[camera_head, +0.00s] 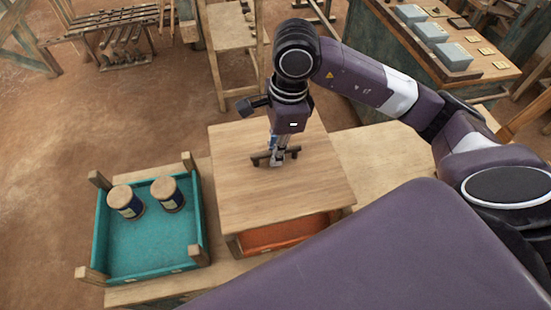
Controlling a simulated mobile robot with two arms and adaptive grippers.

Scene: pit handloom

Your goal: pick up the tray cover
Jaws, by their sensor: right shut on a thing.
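The tray cover (300,191) is a flat, light wooden board with a dark handle (259,157) near its middle. It lies level over an orange tray (285,233), whose front side shows below the cover's near edge. The inside of that tray is hidden. I cannot tell whether the cover rests on the tray or hangs slightly above it. My right gripper (278,159) points down from above and is shut on the handle. My left gripper is not in view.
Left of the covered tray, a teal tray (150,245) with wooden corner posts holds two wood-topped spools (124,200) (166,193). Bare tabletop (385,160) shows to the right. A wooden stand (235,40) is behind, and a bench with grey boxes (453,57) stands at the back right.

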